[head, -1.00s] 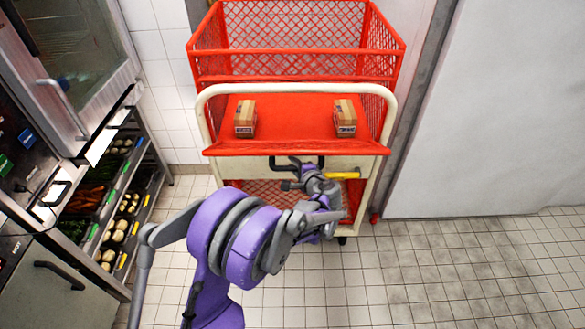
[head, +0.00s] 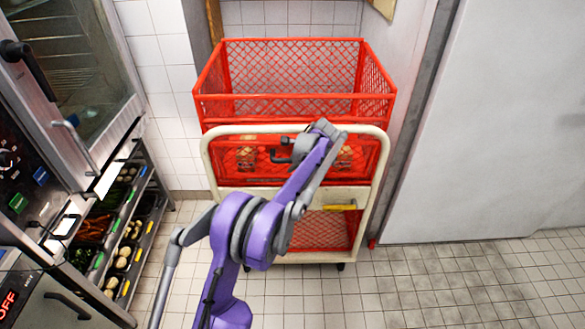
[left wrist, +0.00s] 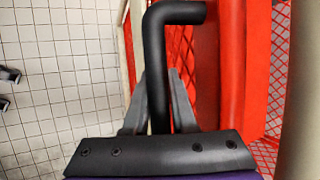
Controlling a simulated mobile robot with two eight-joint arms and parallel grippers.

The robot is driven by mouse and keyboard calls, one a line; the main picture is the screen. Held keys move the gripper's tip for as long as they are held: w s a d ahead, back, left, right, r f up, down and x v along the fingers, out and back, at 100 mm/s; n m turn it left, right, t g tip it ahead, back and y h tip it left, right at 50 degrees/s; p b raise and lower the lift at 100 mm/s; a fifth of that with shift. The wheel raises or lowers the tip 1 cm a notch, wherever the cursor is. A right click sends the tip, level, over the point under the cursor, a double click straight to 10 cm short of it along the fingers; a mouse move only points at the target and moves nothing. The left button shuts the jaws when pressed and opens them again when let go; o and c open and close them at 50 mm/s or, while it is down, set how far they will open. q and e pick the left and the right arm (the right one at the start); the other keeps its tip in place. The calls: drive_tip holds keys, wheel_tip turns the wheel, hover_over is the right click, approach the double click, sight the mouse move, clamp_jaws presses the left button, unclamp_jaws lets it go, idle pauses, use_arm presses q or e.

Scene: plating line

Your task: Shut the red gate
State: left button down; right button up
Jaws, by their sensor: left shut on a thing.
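The red gate (head: 264,176) is a mesh panel on the front of a cart. It stands about upright between the posts of the cream frame, below the red basket rim; I cannot tell whether it is latched. Its black handle (head: 279,158) sticks out at the front. My left gripper (head: 300,148) is at the gate's front, shut on this handle. In the left wrist view the handle (left wrist: 159,60) rises between the fingers (left wrist: 157,105), with the red panel (left wrist: 206,60) to its right. My right gripper is not in view.
Two small boxes, one at left (head: 246,155) and one at right (head: 344,158), show behind the mesh. A yellow bar (head: 340,207) is on the cart's cream front. An oven (head: 75,70) and vegetable rack (head: 115,235) stand left. The tiled floor right is clear.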

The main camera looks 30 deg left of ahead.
use_arm(q)
drive_tip(key=shift+w+a+r, duration=0.15)
drive_tip(key=shift+w+a, duration=0.2)
drive_tip(key=shift+w, duration=0.1)
drive_tip(key=c, duration=0.7)
unclamp_jaws()
drive_tip(key=v, duration=1.1)
